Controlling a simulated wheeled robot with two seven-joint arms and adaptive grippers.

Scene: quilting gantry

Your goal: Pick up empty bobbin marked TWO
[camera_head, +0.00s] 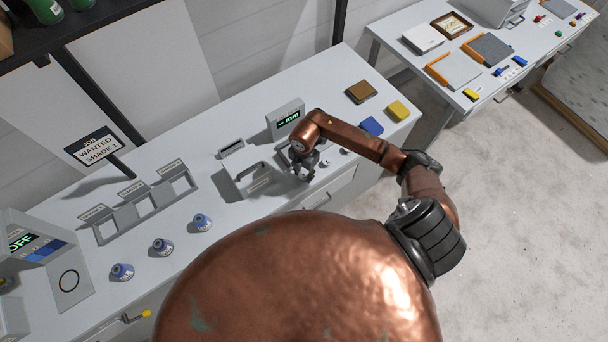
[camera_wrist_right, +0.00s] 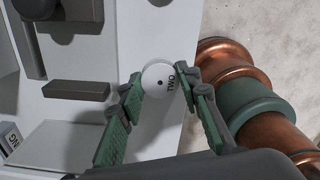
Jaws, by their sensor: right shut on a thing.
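In the head view my right gripper (camera_head: 304,174) points down over the front part of the bench, beside a grey holder. The bobbin is mostly hidden there. I cannot tell whether it touches the bench. My left gripper is not in view.
Small pale pieces (camera_head: 326,163) stand right of the gripper on the bench (camera_head: 235,110). A display (camera_head: 287,118) stands behind it. A grey holder with a handle (camera_head: 254,181) is close on its left. Blue-topped spools (camera_head: 162,246) and a slotted rack (camera_head: 145,205) lie further left.

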